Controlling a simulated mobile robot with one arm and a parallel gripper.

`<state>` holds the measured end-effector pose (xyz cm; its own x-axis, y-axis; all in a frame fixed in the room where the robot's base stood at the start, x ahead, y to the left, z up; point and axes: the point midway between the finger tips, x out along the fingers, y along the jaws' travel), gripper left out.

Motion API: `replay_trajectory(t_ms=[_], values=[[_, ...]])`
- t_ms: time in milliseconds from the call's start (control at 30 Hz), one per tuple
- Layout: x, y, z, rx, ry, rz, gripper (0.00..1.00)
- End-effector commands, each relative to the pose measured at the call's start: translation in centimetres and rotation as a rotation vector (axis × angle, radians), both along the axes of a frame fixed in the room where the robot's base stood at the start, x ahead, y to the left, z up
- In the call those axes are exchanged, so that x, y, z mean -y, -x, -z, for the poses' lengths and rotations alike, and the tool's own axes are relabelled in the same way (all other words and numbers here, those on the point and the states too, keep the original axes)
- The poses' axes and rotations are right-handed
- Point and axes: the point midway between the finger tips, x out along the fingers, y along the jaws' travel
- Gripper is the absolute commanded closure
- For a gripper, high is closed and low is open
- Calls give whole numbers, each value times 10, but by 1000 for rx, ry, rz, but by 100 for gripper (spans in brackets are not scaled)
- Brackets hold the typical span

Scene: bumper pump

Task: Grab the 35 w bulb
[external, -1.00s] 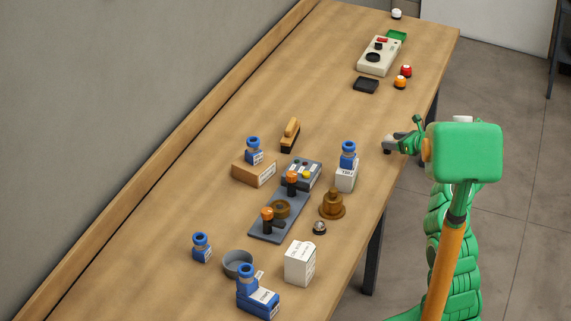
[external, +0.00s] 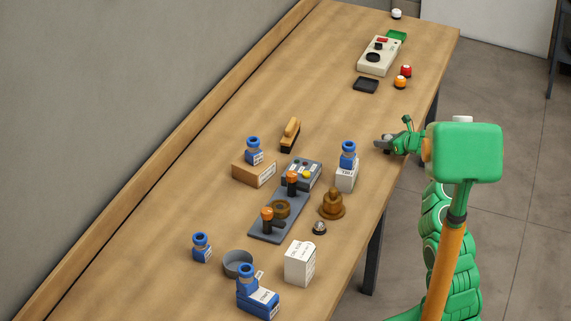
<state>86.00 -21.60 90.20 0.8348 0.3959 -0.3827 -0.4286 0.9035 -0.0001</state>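I cannot tell which thing is the 35 w bulb; no label is readable at this size. Small domed pieces that could be bulbs are a silver one (external: 319,228) near the table's right edge, and a red one (external: 406,71), an orange one (external: 400,83) and a white one (external: 396,14) toward the far end. My gripper (external: 381,142) is over the table's right edge, right of a blue-topped bottle (external: 348,150) on a white box (external: 346,178). It appears apart from all objects. Its fingers are too small to show whether they are open.
Other blue bottles (external: 201,248) stand around a grey lever panel (external: 264,228), a brass bell-shaped piece (external: 332,204), a white carton (external: 300,264) and a grey bowl (external: 238,263). A cream device (external: 374,63) lies farther back.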

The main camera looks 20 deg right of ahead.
Motion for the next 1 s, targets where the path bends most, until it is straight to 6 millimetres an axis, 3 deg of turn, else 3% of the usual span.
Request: replay_trajectory(t_ms=[33, 167, 533, 733, 1000], values=[[0, 0, 0, 0, 0, 0, 72], [0, 0, 0, 0, 0, 0, 89], [0, 0, -7, 0, 1, 0, 89], [-1, 1, -35, 2, 0, -2, 89], [-6, 24, -62, 4, -2, 0, 89]])
